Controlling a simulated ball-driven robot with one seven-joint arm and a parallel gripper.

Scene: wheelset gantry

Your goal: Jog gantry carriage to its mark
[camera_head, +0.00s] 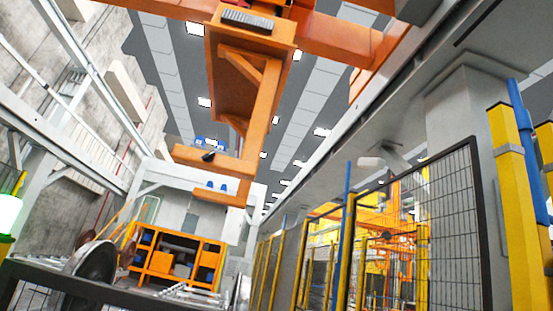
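The orange gantry carriage (228,85) hangs overhead in the upper middle of the head camera view. Its upright frame reaches down to flat orange arms (215,162) at the lower end. An orange cross beam (335,38) runs at the top of the picture, beside the carriage's upper end. I cannot make out a position mark for the carriage. No control for jogging it can be made out. My gripper does not show in this view, so its state and anything in it are hidden.
Metal wheel discs (92,258) stand behind a dark rail (130,284) at lower left. An orange shelf unit (172,258) stands beyond. Yellow-posted mesh fencing (440,225) and a grey column (470,125) close off the right. A green-lit lamp (9,214) is at far left.

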